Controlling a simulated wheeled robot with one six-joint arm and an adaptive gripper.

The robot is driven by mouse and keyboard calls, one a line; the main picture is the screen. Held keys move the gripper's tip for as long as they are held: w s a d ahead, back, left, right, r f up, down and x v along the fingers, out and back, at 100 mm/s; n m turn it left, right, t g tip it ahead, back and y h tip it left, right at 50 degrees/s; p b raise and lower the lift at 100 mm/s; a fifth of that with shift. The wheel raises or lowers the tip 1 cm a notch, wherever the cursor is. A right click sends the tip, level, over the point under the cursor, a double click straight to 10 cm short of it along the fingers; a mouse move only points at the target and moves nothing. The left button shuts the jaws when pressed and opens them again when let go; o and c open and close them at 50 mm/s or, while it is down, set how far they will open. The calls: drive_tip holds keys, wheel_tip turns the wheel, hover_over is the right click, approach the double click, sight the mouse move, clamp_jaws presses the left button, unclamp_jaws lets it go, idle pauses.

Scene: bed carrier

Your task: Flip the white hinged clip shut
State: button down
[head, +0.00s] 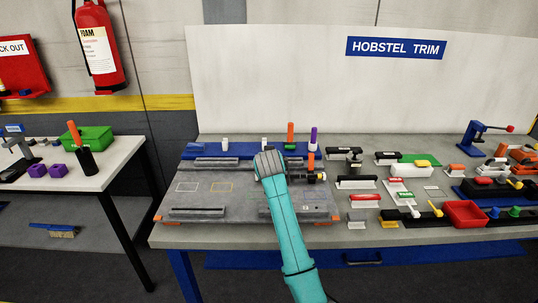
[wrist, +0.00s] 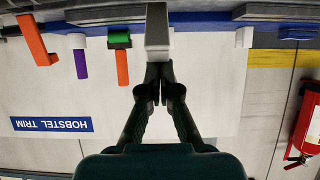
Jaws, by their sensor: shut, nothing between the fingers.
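Two small white upright pieces stand at the blue rail (head: 240,152) on the back of the fixture. One (head: 264,143) is right behind my wrist, and the other (head: 225,144) is further left. I cannot tell which is the hinged clip. In the wrist view, upside down, a pale block with a white face (wrist: 158,48) sits straight ahead of my gripper (wrist: 160,66). The other white piece (wrist: 244,37) is apart to the right. My gripper is shut and empty, its tips at the block's edge; contact is unclear. In the head view my wrist hides the fingers.
Orange (head: 291,133) and purple (head: 314,137) handles stand right of the near white piece. A second orange handle (head: 311,161) is closer to the front. The grey fixture plate (head: 215,204) is mostly clear at left. Tools and trays crowd the bench's right.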

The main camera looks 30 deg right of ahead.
drive_tip(key=shift+s+a+f+t, duration=0.25)
drive_tip(key=shift+s+f+t, duration=0.05)
drive_tip(key=shift+t, duration=0.1)
drive_tip(key=shift+s+a+f, duration=0.55)
drive_tip(key=shift+s+f, duration=0.15)
drive_tip(key=shift+s, duration=0.15)
drive_tip(key=shift+r, duration=0.1)
drive_tip(key=shift+r, duration=0.7)
drive_tip(key=shift+r, duration=0.1)
drive_tip(key=v, duration=0.9)
drive_tip(key=shift+s+a, duration=0.2)
drive_tip(key=shift+a, duration=0.05)
